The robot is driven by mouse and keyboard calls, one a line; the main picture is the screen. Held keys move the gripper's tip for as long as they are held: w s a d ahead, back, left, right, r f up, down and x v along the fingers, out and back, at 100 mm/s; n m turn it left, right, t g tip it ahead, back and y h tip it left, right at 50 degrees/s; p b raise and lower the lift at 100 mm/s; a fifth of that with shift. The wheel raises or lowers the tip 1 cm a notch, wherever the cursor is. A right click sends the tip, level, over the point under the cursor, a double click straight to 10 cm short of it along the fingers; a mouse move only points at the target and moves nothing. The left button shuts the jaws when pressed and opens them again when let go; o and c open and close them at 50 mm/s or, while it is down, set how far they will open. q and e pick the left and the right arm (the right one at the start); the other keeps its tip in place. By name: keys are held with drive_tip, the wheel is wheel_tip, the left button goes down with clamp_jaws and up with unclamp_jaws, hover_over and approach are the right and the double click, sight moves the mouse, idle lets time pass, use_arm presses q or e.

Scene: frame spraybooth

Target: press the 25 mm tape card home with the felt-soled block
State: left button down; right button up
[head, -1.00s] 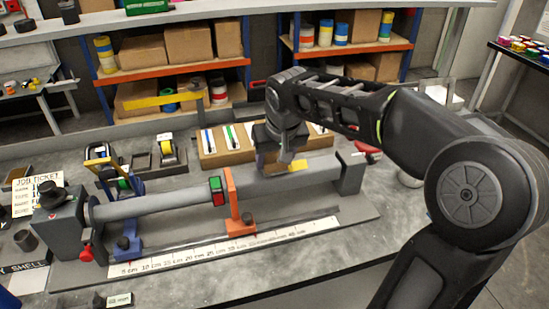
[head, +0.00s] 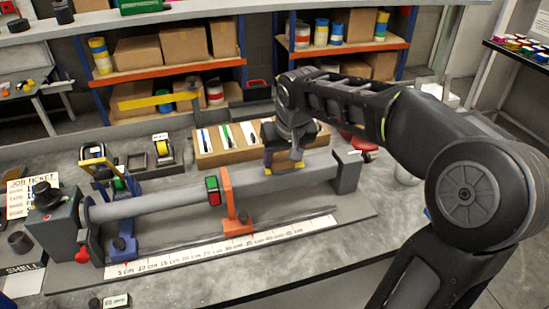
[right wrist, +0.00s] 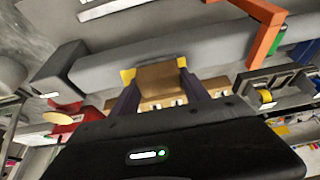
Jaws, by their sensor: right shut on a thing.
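My right gripper (head: 285,163) is over the right part of the grey tube (head: 250,189), close to its surface. In the right wrist view its two dark fingers (right wrist: 158,90) are shut on a tan block (right wrist: 159,76). The block is against or very near the tube; the contact face is hidden. Yellow (right wrist: 127,76) shows at both sides of the block beside the tube, and in the head view as a yellow piece (head: 299,166) under the gripper. I cannot tell whether this is the tape card or part of the block. My left gripper is out of view.
An orange clamp (head: 226,190) and a blue clamp (head: 126,225) stand along the tube, and a white scale (head: 200,248) lies in front. A grey end support (head: 346,172) is close to my gripper's right. Behind is a wooden tray (head: 213,158) with coloured strips.

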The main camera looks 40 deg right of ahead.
sight(297, 165)
drive_tip(key=shift+s+d, duration=0.15)
drive_tip(key=shift+d, duration=0.25)
drive_tip(key=shift+d, duration=0.1)
drive_tip(key=shift+s+d+f, duration=0.1)
drive_tip(key=shift+s+d, duration=0.2)
drive_tip(key=shift+d, duration=0.5)
drive_tip(key=shift+s+d, duration=0.25)
drive_tip(key=shift+d, duration=0.5)
drive_tip(key=shift+a, duration=0.1)
drive_tip(key=shift+w+a, duration=0.3)
drive_tip(key=shift+a, duration=0.5)
drive_tip(key=shift+w+a, duration=0.25)
drive_tip(key=shift+a, duration=0.55)
